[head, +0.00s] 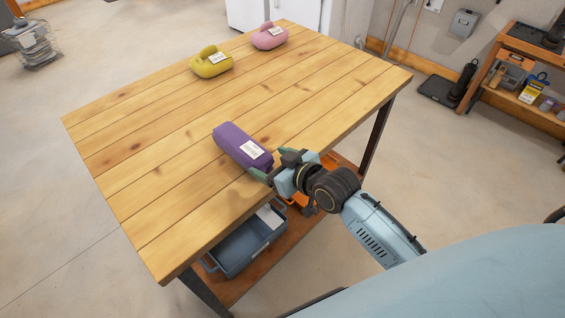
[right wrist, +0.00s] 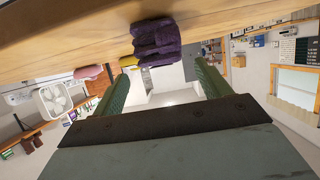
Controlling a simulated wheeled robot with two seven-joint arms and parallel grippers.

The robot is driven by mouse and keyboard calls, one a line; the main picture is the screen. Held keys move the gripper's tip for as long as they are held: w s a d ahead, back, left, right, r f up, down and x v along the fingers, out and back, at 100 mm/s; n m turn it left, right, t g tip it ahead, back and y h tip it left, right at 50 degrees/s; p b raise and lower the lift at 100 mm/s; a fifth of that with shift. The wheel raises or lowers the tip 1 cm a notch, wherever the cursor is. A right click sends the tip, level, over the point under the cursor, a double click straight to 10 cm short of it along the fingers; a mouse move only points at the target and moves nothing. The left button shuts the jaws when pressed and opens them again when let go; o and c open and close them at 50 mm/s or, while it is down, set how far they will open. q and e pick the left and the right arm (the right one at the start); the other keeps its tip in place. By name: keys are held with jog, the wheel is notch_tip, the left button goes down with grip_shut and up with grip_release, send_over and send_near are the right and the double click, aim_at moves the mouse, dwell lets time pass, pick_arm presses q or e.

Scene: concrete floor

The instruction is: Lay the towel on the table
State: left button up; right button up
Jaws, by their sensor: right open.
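A purple folded towel (head: 241,146) with a white label lies on the wooden table (head: 140,190), near its front right edge. It also shows in the right wrist view (right wrist: 157,40), at the top, against the wood. My right gripper (head: 270,164) is at the towel's near end, by the table edge. Its green fingers are spread apart, with nothing held between them in the right wrist view (right wrist: 163,82). In the head view I cannot tell whether a finger touches the towel. My left gripper is not in view.
A yellow bundle (head: 211,64) and a pink bundle (head: 269,37), both labelled, sit at the table's far side. The left and middle of the tabletop are clear. A blue-grey crate (head: 232,252) stands on the shelf below. Another shelf unit (head: 481,82) stands at the right.

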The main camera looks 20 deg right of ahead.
jog(key=v, duration=0.4)
dwell(0.4)
jog(key=s+d+f+m+g+h, duration=0.1)
jog(key=s+f+g+h, duration=0.3)
jog(key=s, duration=0.7)
jog(key=s+d+f+m+g, duration=0.15)
jog(key=s+g, duration=0.35)
jog(key=s, duration=0.6)
notch_tip(320, 180, down, 25)
jog(key=s+g, duration=0.1)
jog(key=g, duration=0.1)
jog(key=s+d+f, duration=0.3)
jog(key=s+f, duration=1.1)
jog(key=s, duration=0.2)
jog(key=shift+f+n+g+h, duration=0.25)
jog(key=shift+n+g+h, duration=0.05)
jog(key=shift+n+g, duration=0.15)
